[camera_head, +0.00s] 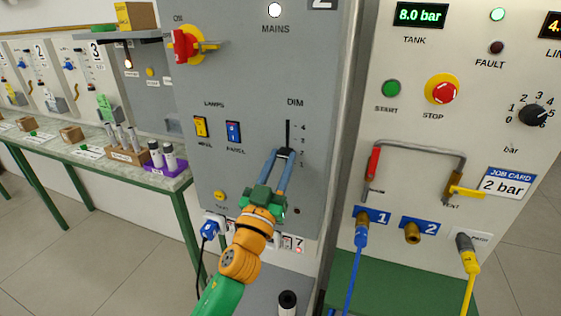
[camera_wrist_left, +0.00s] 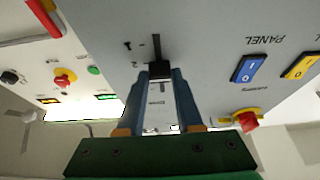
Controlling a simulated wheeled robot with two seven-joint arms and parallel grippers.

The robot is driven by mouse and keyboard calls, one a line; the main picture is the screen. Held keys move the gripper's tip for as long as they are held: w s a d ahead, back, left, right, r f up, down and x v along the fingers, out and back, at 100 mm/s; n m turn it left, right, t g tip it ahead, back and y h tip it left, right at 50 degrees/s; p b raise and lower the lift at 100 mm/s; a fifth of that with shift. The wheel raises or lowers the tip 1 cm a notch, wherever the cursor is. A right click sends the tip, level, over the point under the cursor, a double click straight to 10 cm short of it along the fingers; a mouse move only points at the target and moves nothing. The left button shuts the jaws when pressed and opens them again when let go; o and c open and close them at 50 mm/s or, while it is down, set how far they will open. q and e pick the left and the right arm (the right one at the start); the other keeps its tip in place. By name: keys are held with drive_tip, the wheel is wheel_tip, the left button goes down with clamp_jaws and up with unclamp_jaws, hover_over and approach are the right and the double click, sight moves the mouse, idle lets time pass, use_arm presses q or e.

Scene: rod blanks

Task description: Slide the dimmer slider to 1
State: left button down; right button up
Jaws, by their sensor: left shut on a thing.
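The dimmer slider is a vertical black slot (camera_head: 288,133) under the word DIM on the grey panel, with marks 4 to 1 from top to bottom. Its dark knob (camera_wrist_left: 159,70) sits between my fingertips in the left wrist view. In the head view the knob is partly hidden and appears about level with the 2 mark. My left gripper (camera_head: 285,154) reaches up from below, its two blue fingers shut on the knob. My right gripper is in neither view.
Left of the slider are a yellow lamp switch (camera_head: 201,127) and a blue one (camera_head: 233,132). A red rotary handle (camera_head: 187,44) sticks out above them. A blue plug (camera_head: 211,228) is low on the panel. The right panel carries a red handle (camera_head: 374,163) and an emergency stop (camera_head: 443,90).

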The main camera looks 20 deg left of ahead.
use_arm(q)
wheel_tip(320, 180, down, 4)
drive_tip(key=shift+r+b, duration=0.1)
drive_tip(key=shift+b, duration=0.8)
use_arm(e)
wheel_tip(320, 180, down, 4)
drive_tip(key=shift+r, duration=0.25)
use_arm(q)
drive_tip(key=c, duration=0.6)
unclamp_jaws()
drive_tip(key=shift+w, duration=0.1)
drive_tip(key=shift+o, duration=0.2)
